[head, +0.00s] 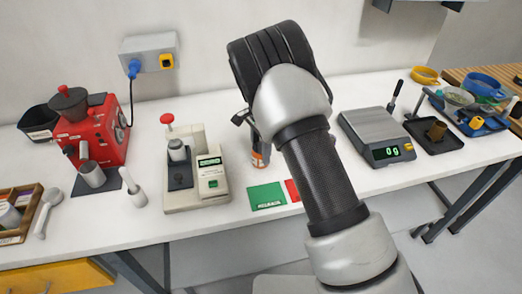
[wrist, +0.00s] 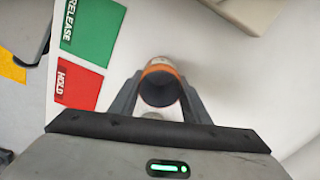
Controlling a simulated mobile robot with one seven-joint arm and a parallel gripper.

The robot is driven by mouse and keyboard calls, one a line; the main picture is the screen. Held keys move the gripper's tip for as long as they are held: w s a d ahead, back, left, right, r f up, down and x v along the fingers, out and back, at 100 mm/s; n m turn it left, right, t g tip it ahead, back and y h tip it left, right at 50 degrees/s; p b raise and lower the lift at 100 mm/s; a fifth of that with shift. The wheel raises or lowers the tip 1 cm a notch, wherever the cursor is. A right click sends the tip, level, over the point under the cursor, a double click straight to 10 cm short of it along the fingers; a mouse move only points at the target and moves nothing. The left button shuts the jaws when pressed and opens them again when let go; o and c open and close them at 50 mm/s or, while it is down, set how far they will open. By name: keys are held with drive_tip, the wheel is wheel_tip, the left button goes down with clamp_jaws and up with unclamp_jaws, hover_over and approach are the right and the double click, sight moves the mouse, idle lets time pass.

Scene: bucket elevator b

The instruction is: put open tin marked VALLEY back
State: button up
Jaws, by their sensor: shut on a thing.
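A small open tin with an orange band (head: 260,158) is below my gripper in the head view, right of the beige tester. Its mark is too small to read, so I cannot confirm VALLEY. In the wrist view I look into the dark round mouth of the tin (wrist: 160,88); its contents cannot be made out. My gripper (wrist: 160,100) has one finger on each side of the tin and is shut on it. In the head view my arm hides most of my gripper (head: 258,138). I cannot tell whether the tin touches the white table.
A green RELEASE card (head: 267,196) and a red HOLD card (head: 293,190) lie in front of the tin. The beige tester (head: 198,180) stands left, the red grinder (head: 98,130) farther left. A scale reading 0 g (head: 375,130) and black tray (head: 433,143) are right.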

drive_tip(key=o, duration=1.5)
drive_tip(key=shift+f, duration=0.1)
drive_tip(key=s+d+r+n+y, duration=0.1)
drive_tip(key=s+d+r, duration=0.1)
drive_tip(key=r, duration=0.8)
drive_tip(key=s+d+r, duration=0.1)
drive_tip(key=d+r, duration=0.1)
drive_tip(key=r, duration=0.8)
drive_tip(key=s+d+r+n+t, duration=0.2)
drive_tip(key=s+d+r+n, duration=0.2)
drive_tip(key=s+d+r, duration=0.45)
drive_tip(key=s+d+n+t, duration=0.1)
drive_tip(key=s+d+n, duration=0.1)
drive_tip(key=s, duration=0.8)
drive_tip(key=s+d+r+n+t, duration=0.1)
drive_tip(key=s+n, duration=0.3)
drive_tip(key=s, duration=0.6)
drive_tip(key=shift+d+r+t+h, duration=0.3)
drive_tip(key=shift+d+t+h, duration=0.1)
drive_tip(key=shift+d+t, duration=0.25)
drive_tip(key=shift+s, duration=0.1)
